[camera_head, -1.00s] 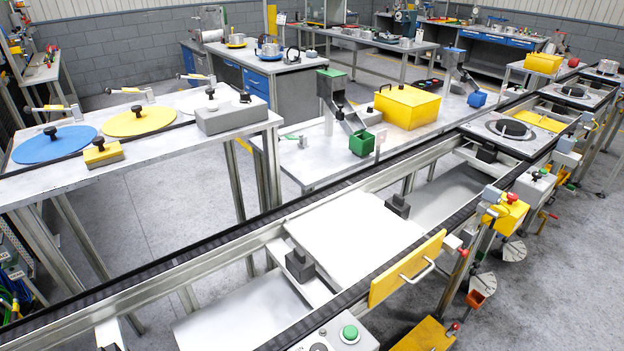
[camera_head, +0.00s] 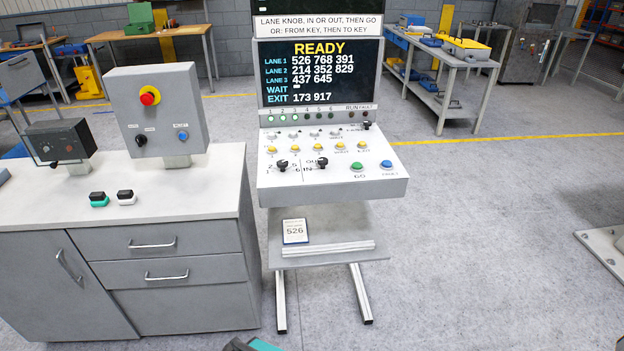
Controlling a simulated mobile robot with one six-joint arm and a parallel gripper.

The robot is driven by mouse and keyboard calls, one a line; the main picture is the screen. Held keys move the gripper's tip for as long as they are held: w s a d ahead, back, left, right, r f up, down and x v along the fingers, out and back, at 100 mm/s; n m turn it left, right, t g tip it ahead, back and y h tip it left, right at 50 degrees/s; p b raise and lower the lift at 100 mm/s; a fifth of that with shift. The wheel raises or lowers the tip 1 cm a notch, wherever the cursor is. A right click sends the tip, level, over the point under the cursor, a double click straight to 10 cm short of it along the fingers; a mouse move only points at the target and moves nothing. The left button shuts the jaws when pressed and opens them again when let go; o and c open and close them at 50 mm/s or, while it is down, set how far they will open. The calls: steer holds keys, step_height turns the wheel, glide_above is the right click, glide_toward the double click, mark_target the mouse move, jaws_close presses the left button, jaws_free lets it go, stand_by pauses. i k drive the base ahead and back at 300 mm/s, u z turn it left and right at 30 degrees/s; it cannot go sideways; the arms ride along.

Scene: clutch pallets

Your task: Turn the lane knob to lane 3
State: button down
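The control console (camera_head: 385,188) stands in the middle of the head view, with a sloped white panel under a dark screen. The lane knob (camera_head: 282,166) is a small black knob at the panel's left, with small numbers around it, among them 1, 2 and 6. Its exact pointing is too small to tell. A second black knob (camera_head: 321,163) beside it has OUT and IN marks. The screen (camera_head: 320,72) reads READY and lists lanes 1 to 3, WAIT and EXIT. My gripper is not in view; only a dark and teal piece, perhaps of my arm, shows at the bottom edge.
A green button (camera_head: 357,167) and a blue button (camera_head: 387,165) sit right of the knobs, below a row of yellow buttons. A card marked 526 (camera_head: 295,231) lies on the lower shelf. A grey cabinet (camera_head: 180,290) stands close on the left. The floor at right is mostly clear.

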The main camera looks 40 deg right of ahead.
mark_target(282, 164)
steer(key=z, duration=4.85)
steer(key=i, duration=0.1)
steer(key=u, duration=3.55)
steer(key=i, duration=0.6)
steer(key=z, duration=0.15)
steer(key=k, duration=0.55)
steer(key=u, duration=0.15)
